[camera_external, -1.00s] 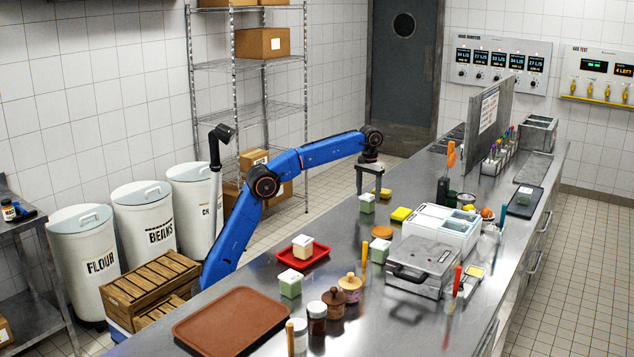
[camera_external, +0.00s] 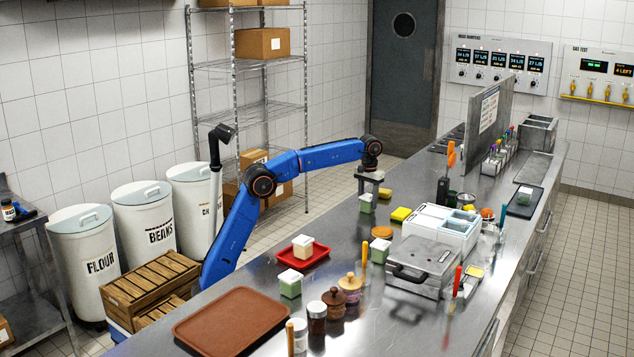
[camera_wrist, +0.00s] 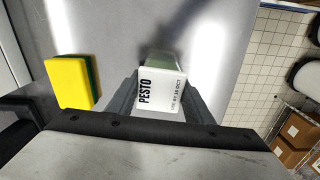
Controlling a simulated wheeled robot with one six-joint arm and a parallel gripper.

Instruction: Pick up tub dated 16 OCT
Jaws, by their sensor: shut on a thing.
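A tub with a white lid and greenish body (camera_external: 366,205) stands near the left edge of the steel counter. In the wrist view its white lid (camera_wrist: 160,93) reads PESTO, with a small use-by date that looks like 16 OCT but is not sharp. My gripper (camera_external: 368,193) is above the tub with its fingers down. In the wrist view my gripper (camera_wrist: 161,102) has a finger on each side of the tub and is shut on it. Two similar tubs show further forward: one (camera_external: 303,248) on a red tray (camera_external: 318,262), one (camera_external: 290,285) on the counter.
A yellow sponge (camera_external: 400,214) with a green side lies close by; it also shows in the wrist view (camera_wrist: 70,83). A round orange-brown thing (camera_external: 382,232), white bins (camera_external: 430,227) and a grey press (camera_external: 420,268) stand nearby. A brown tray (camera_external: 230,322) lies at the front.

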